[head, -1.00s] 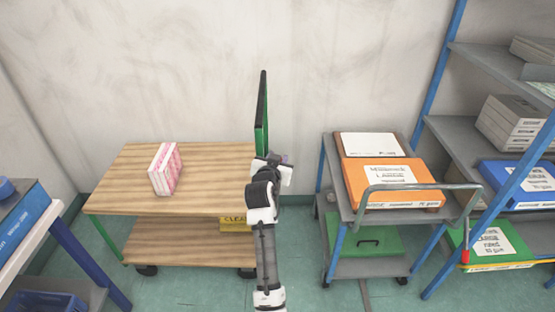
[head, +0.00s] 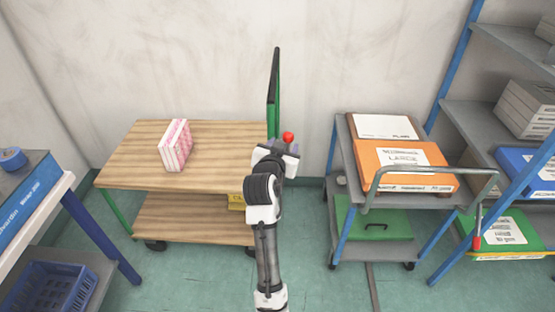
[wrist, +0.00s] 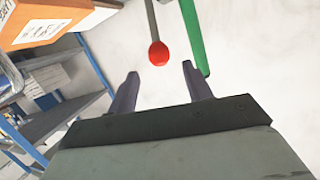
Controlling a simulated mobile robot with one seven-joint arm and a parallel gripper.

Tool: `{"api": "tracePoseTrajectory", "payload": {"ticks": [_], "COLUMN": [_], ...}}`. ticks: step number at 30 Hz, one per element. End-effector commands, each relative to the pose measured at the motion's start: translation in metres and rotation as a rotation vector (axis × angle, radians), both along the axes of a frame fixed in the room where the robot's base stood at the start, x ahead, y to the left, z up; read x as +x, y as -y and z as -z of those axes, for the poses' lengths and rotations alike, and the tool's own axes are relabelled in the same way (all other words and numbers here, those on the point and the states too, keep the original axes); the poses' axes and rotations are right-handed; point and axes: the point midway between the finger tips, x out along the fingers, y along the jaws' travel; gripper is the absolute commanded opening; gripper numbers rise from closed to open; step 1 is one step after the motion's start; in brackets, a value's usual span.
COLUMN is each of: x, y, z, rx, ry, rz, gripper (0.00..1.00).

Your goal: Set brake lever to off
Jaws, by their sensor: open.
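A brake lever with a red ball knob (head: 288,137) stands at the right end of the wooden cart, just past my gripper. In the wrist view its red knob (wrist: 158,54) hangs on a grey rod beside a green bar (wrist: 192,35). My gripper (wrist: 160,82) is open, with its two dark fingers apart. The knob appears in the gap between the fingertips and a little beyond them, not gripped. In the head view my gripper (head: 282,150) is partly hidden by my own wrist. The lever's base is hidden.
The wooden cart (head: 215,134) carries a pink-and-white box (head: 175,145). To the right stands a grey cart (head: 345,160) with an orange box (head: 400,160). A second red-handled lever (head: 477,240) hangs at its right side. A blue-posted shelf stands at far right.

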Motion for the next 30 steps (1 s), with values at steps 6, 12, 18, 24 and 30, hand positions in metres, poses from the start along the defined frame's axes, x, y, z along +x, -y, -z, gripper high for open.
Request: {"api": "tracePoseTrajectory", "payload": {"ticks": [6,12,18,24,30], "x": [-0.040,-0.056,-0.059,-0.058,-0.057], "y": [-0.009,-0.013,-0.013,-0.013,-0.023], "z": [-0.008,-0.014,-0.015,-0.015,-0.023], "rx": [0.001,0.001,0.001,0.000,-0.003], "ry": [0.001,0.001,-0.001,0.000,0.026], "rz": [-0.003,-0.003,-0.002,-0.002,-0.028], "gripper": [0.50,0.50,0.50,0.50,0.50]}}
